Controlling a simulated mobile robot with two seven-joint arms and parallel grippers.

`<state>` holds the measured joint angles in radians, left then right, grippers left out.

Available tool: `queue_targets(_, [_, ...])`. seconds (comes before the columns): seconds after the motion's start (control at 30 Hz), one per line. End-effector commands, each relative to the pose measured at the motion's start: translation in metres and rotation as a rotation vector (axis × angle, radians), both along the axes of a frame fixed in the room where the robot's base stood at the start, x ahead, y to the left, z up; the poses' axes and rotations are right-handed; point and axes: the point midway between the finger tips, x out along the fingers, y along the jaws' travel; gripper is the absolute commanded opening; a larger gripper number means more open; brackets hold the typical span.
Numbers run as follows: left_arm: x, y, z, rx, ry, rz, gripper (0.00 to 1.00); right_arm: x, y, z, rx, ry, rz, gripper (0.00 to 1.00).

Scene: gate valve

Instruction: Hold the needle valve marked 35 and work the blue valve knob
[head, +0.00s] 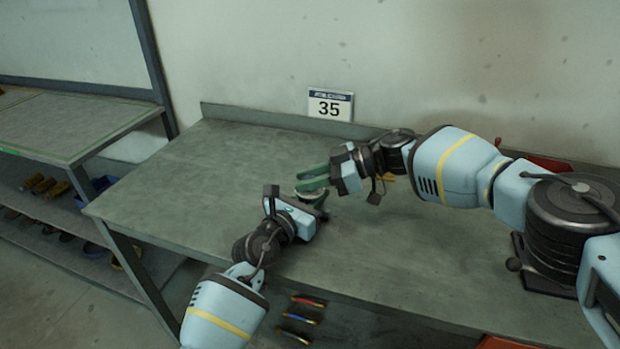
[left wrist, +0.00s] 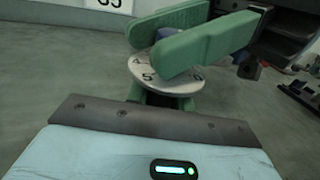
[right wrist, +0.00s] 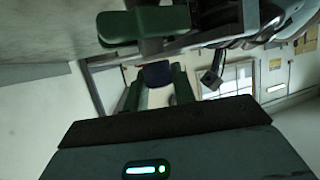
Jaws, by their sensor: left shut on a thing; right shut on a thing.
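The needle valve shows as a pale round dial plate (left wrist: 166,76) with printed numbers in the left wrist view. In the head view it is a small pale disc (head: 310,194) above the table. My left gripper (head: 320,207) is shut on the valve below the dial; the valve body is mostly hidden by its green fingers. The blue knob (right wrist: 158,75) shows dark blue in the right wrist view, between the green fingers of my right gripper (head: 300,181). That gripper is shut on the knob from above the dial. The knob is largely hidden in the left wrist view (left wrist: 167,33).
A sign marked 35 (head: 330,104) stands at the back of the grey-green table (head: 190,180). Red trays (head: 547,161) lie at the back right, behind my right arm. A second bench (head: 60,125) with a loaded shelf is at the left. The table's left part is clear.

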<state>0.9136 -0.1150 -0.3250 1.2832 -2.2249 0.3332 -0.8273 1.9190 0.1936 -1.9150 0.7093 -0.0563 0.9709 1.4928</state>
Motion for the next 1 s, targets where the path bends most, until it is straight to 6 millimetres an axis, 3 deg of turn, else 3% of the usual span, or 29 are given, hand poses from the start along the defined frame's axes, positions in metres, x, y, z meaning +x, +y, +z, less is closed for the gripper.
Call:
queue_targets(0.9, [-0.002, -0.0037, -0.0012, 0.003, 0.002, -0.008, 0.0, 0.0003, -0.0014, 0.0021, 0.004, 0.002, 0.078, 0.03])
queue_targets(0.93, [-0.002, -0.0037, -0.0012, 0.002, 0.002, -0.008, 0.0, 0.0003, -0.0015, 0.002, 0.004, 0.002, 0.078, 0.3])
queue_targets(1.0, [-0.0019, -0.0035, -0.0013, 0.002, 0.002, -0.007, 0.0, 0.0001, -0.0014, 0.0018, 0.003, 0.002, 0.078, 0.39])
